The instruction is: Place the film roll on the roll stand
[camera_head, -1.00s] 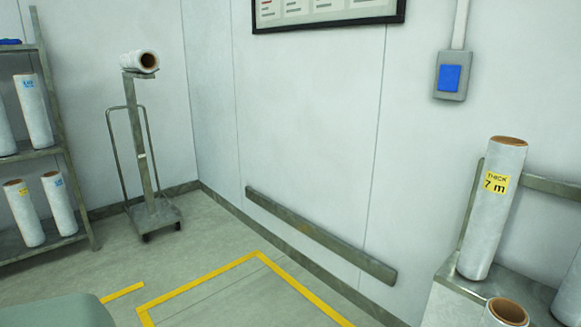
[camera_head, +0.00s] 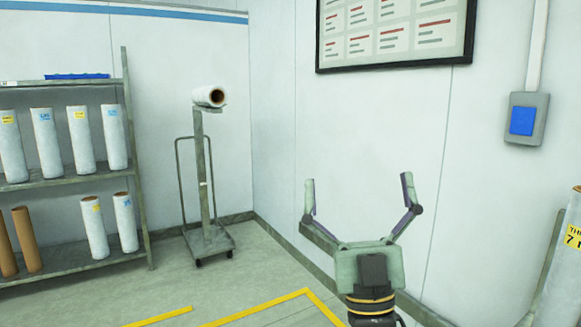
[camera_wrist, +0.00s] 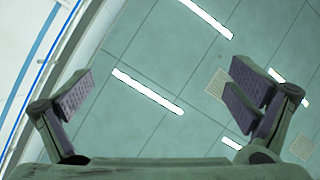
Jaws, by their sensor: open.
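The roll stand (camera_head: 205,185) is a grey post on a small wheeled base with a loop handle, near the room's corner. Another white film roll (camera_head: 571,240) with a yellow label is cut off at the right edge. More white rolls (camera_head: 83,138) stand upright on the shelf at left. The frames do not tell which roll the task means. My gripper (camera_head: 358,182) is raised, open and empty, apart from all rolls. In the wrist view, nothing is between its fingers (camera_wrist: 162,92).
A grey shelf (camera_head: 75,182) stands at left, with brown cores (camera_head: 27,240) on its lower level. Yellow lines (camera_head: 255,308) mark open floor in front. A switch box (camera_head: 525,118) is on the right wall. The wrist view faces ceiling lights (camera_wrist: 147,91).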

